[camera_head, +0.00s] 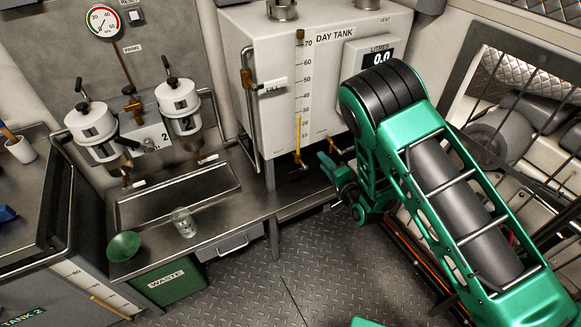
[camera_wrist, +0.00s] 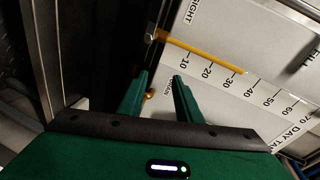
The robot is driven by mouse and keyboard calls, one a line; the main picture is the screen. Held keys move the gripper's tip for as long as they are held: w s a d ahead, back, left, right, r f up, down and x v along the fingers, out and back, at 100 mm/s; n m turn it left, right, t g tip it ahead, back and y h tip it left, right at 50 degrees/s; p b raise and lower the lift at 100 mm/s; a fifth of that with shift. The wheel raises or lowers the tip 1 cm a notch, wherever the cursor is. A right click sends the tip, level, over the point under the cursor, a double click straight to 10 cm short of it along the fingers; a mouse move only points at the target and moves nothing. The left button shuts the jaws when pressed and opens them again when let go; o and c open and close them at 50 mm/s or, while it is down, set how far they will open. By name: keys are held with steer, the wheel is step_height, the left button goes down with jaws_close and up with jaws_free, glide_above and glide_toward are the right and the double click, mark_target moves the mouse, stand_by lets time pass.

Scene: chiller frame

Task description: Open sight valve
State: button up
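The white day tank (camera_head: 270,110) has a vertical sight glass (camera_head: 298,120) with yellow liquid at its lower end. A small brass sight valve (camera_head: 298,157) with a dark handle sits at the foot of this glass. In the wrist view the sight glass (camera_wrist: 205,54) runs from the upper middle to the right, and the valve fitting (camera_wrist: 157,35) is at its left end, beyond my fingertips. My gripper (camera_head: 326,160) is below and right of the sight valve, apart from it.
Another brass fitting (camera_wrist: 149,96) shows between my fingers, farther off. A steel bench (camera_head: 200,225) with a glass jar (camera_head: 184,222) and green funnel (camera_head: 124,246) is left. Two filter housings (camera_head: 92,130) (camera_head: 179,105) stand behind it. A mesh guard (camera_head: 530,90) is right.

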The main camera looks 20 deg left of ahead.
mark_target(299, 170)
steer(key=s+a+f+m+y, duration=0.1)
steer(key=s+a+f+y, duration=0.2)
steer(key=s+a+f, duration=0.35)
steer(key=r+x, duration=0.1)
steer(key=x, duration=0.7)
steer(key=shift+w+a+r, duration=0.25)
steer(key=shift+a+r, duration=0.05)
jaws_close()
steer(key=shift+d, duration=0.1)
